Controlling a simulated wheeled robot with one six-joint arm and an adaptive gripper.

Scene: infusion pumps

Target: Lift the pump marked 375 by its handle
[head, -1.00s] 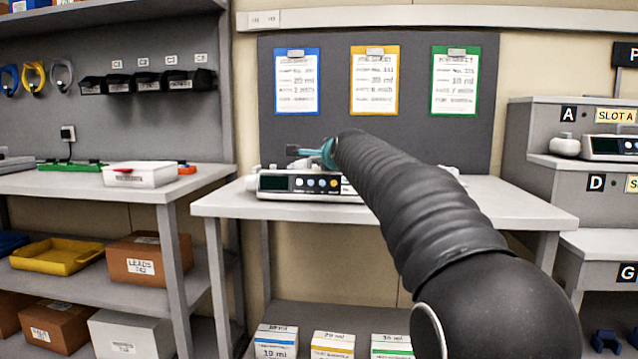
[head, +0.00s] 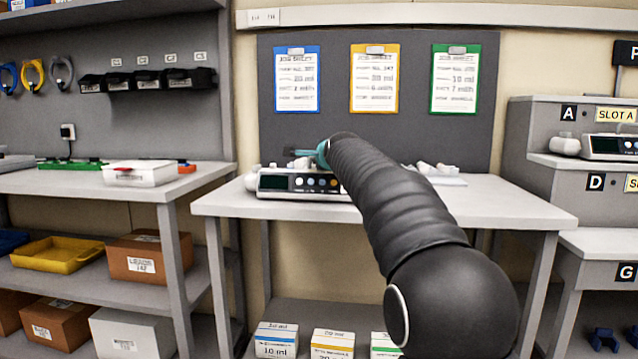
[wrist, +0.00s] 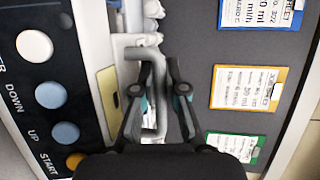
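A white infusion pump (head: 268,195) with a dark screen and coloured buttons sits on the middle table; its 375 mark is not legible. The wrist view shows its dark button panel (wrist: 50,125) close up at left. Its grey bar handle (wrist: 161,115) runs up between my two fingers. My gripper (wrist: 161,66) has its fingertips apart, one on each side of the handle, with a visible gap at the right finger. In the head view my gripper (head: 292,152) is above the back of the pump, and my arm hides the pump's right end.
White parts (head: 437,169) lie on the table behind my arm. Three clipboards (head: 374,80) hang on the grey back panel. A side bench (head: 60,180) stands at left and stepped slot shelves (head: 560,185) at right. The table's front right is clear.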

